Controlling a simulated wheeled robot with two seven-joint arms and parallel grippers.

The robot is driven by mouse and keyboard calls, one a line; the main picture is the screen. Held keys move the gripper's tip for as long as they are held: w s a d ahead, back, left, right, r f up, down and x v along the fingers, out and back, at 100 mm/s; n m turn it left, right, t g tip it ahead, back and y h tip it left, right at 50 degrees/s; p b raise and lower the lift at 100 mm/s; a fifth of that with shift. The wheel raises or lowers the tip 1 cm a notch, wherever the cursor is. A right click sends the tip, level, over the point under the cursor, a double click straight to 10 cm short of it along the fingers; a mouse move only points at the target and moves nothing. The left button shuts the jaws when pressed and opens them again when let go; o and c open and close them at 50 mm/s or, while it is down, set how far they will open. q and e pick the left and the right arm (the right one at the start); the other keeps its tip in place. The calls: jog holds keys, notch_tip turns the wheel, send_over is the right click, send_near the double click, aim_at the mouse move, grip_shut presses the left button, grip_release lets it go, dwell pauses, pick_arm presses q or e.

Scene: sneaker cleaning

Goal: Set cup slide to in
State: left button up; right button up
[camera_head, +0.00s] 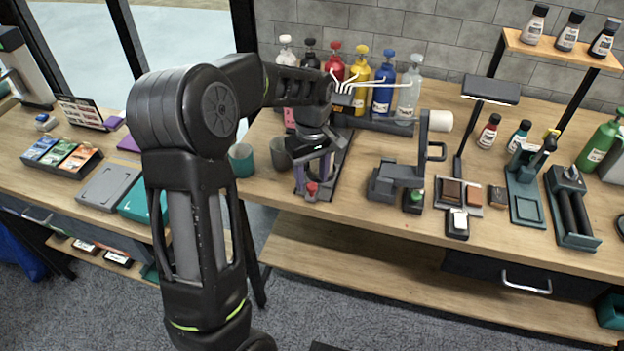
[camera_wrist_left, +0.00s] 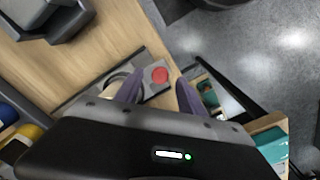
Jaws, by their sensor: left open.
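My left gripper (camera_head: 314,180) reaches down over the front edge of the workbench with its purple fingers apart. It also shows in the left wrist view (camera_wrist_left: 159,92), open. A small grey block with a red round knob (camera_head: 311,188) sits at the front end of a dark base plate (camera_head: 342,165). In the left wrist view the red knob (camera_wrist_left: 159,75) shows between and beyond the fingertips. I cannot tell whether a finger touches the block. The cup slide itself cannot be made out clearly; my gripper and arm hide much of this station. My right gripper is not in view.
A teal cup (camera_head: 241,160) and a dark grey cup (camera_head: 281,152) stand left of my gripper. Several pump bottles (camera_head: 384,82) stand behind. Bare wood (camera_head: 349,205) lies between.

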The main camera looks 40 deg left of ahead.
pick_arm(q)
jog(key=shift+f, duration=0.9)
jog(key=shift+c, duration=0.5)
grip_shut()
